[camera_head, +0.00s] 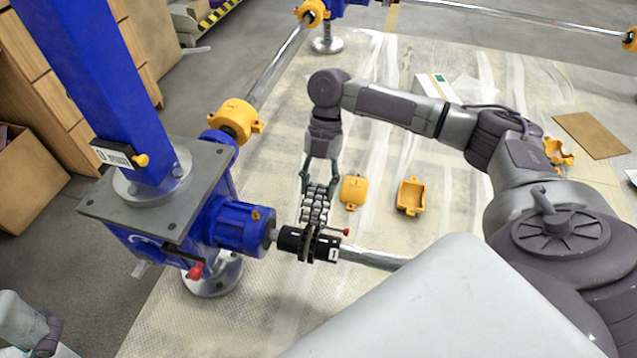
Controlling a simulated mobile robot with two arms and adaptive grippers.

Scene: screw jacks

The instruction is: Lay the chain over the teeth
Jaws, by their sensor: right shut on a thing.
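The chain (315,205) is a short grey roller chain. It hangs from my right gripper (318,184), which is shut on its upper end. The chain's lower end is at the black coupling (309,243) with its toothed rings, on the shaft beside the blue jack gearbox (243,228). I cannot tell whether the chain touches the teeth. My right arm reaches in from the right, with the gripper pointing down at the coupling. At the lower left corner a part of my left arm shows, but its gripper fingers are not clearly visible.
A blue screw jack column (95,80) stands at the left on a grey plate (155,195). Yellow cover halves (353,192) and (411,196) lie on the floor sheet behind the coupling. A yellow cover (235,120) sits on the far shaft. Cardboard boxes (45,185) stand at the left.

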